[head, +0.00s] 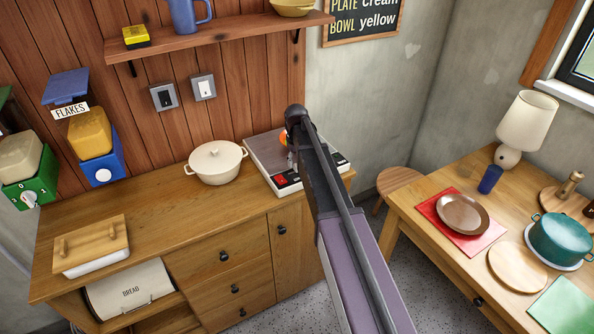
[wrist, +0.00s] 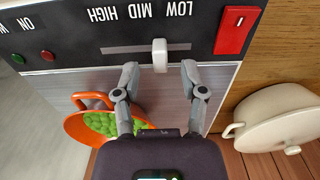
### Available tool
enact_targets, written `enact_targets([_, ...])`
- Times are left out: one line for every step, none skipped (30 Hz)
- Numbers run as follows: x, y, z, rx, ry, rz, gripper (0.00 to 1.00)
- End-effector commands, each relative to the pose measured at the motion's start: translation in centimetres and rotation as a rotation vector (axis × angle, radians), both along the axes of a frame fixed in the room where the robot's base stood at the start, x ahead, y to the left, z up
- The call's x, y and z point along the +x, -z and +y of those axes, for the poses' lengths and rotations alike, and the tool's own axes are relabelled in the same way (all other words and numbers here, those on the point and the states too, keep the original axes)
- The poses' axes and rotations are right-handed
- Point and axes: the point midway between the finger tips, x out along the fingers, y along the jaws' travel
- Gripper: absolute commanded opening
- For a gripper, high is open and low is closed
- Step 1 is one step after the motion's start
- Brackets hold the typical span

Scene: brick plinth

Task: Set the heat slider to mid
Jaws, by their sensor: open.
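The heat slider's pale knob (wrist: 160,55) sits on a grey slot in the black control panel (wrist: 70,30), in the wrist view. The panel's lettering is upside down there: LOW, MID and HIGH run from right to left. The knob stands between LOW and MID. My gripper (wrist: 160,76) is open, with one finger on each side of the knob and gaps on both sides. In the head view, the hob (head: 262,152) stands at the right end of the wooden counter.
A red switch (wrist: 237,30) is right of the slot in the wrist view. An orange pan (wrist: 75,127) with green contents stands on the hob. A cream pot (head: 215,162) stands left of the hob. A shelf (head: 220,33) overhangs the counter.

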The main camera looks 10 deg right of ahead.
Motion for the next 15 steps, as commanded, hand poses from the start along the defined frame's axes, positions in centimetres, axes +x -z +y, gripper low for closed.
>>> enact_targets([0.0, 0.8, 0.0, 0.0, 0.0, 0.0, 0.54])
enact_targets([0.0, 1.0, 0.0, 0.0, 0.0, 0.0, 0.54])
enact_targets([0.0, 1.2, 0.0, 0.0, 0.0, 0.0, 0.54])
enact_targets([0.0, 1.4, 0.0, 0.0, 0.0, 0.0, 0.54])
enact_targets([0.0, 1.6, 0.0, 0.0, 0.0, 0.0, 0.54])
enact_targets([0.0, 1.8, 0.0, 0.0, 0.0, 0.0, 0.54])
enact_targets([0.0, 1.9, 0.0, 0.0, 0.0, 0.0, 0.54])
enact_targets([0.0, 2.0, 0.0, 0.0, 0.0, 0.0, 0.54])
enact_targets([0.0, 2.1, 0.0, 0.0, 0.0, 0.0, 0.54])
enact_targets([0.0, 2.2, 0.0, 0.0, 0.0, 0.0, 0.54])
enact_targets([0.0, 2.2, 0.0, 0.0, 0.0, 0.0, 0.54])
enact_targets([0.0, 2.3, 0.0, 0.0, 0.0, 0.0, 0.54])
enact_targets([0.0, 2.3, 0.0, 0.0, 0.0, 0.0, 0.54])
enact_targets([0.0, 2.4, 0.0, 0.0, 0.0, 0.0, 0.54])
enact_targets([0.0, 2.4, 0.0, 0.0, 0.0, 0.0, 0.54])
